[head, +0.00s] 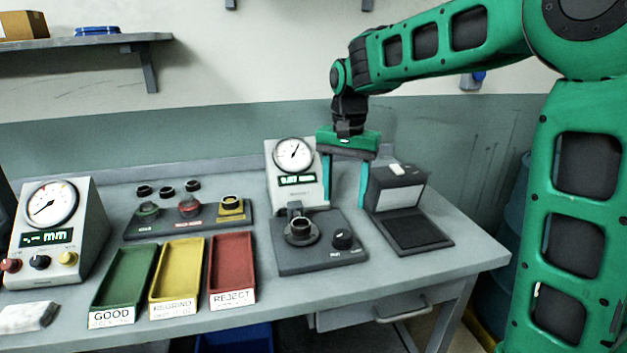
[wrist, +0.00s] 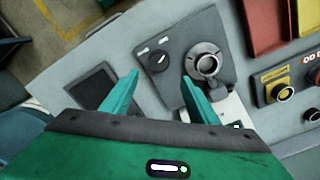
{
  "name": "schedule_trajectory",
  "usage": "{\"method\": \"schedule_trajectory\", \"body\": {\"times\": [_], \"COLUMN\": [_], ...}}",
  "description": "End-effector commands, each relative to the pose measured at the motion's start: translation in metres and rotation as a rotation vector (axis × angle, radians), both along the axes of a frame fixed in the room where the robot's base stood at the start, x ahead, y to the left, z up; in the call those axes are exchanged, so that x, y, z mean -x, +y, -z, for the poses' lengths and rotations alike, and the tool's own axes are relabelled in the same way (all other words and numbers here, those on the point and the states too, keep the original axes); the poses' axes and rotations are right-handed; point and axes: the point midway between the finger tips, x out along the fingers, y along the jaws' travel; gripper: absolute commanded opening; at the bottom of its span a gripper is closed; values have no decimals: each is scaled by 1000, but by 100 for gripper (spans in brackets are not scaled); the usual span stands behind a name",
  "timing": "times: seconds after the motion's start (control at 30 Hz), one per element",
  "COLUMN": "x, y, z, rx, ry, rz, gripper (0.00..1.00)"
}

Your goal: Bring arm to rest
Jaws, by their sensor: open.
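My arm is green with black joints and reaches in from the right in the head view. My gripper (head: 346,184) hangs pointing down above the back of the bench, with its two teal fingers spread apart and nothing between them. In the wrist view the gripper (wrist: 158,92) is also open, its fingertips apart over the bench. A ring (head: 300,227) sits on the round seat of the dark gauge base (head: 318,258), in front of and to the left of the gripper. The ring shows in the wrist view too (wrist: 208,65). The gripper is apart from it.
Green (head: 125,283), yellow (head: 178,272) and red (head: 231,264) trays stand left of the gauge base. A dial gauge box (head: 297,178) and a black device (head: 400,198) flank the gripper. A button panel (head: 187,216), rings and another gauge (head: 60,235) stand farther left.

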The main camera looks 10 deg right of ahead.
Motion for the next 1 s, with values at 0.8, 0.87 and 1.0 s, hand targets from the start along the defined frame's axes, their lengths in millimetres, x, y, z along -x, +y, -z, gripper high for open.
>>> {"method": "schedule_trajectory", "body": {"times": [0.8,0.87,1.0], "x": [276,293,314], "y": [-173,-175,-176], "z": [62,69,80], "rx": [8,1,-9], "ry": [8,8,7], "rz": [-54,-62,-76], "gripper": [54,54,54]}}
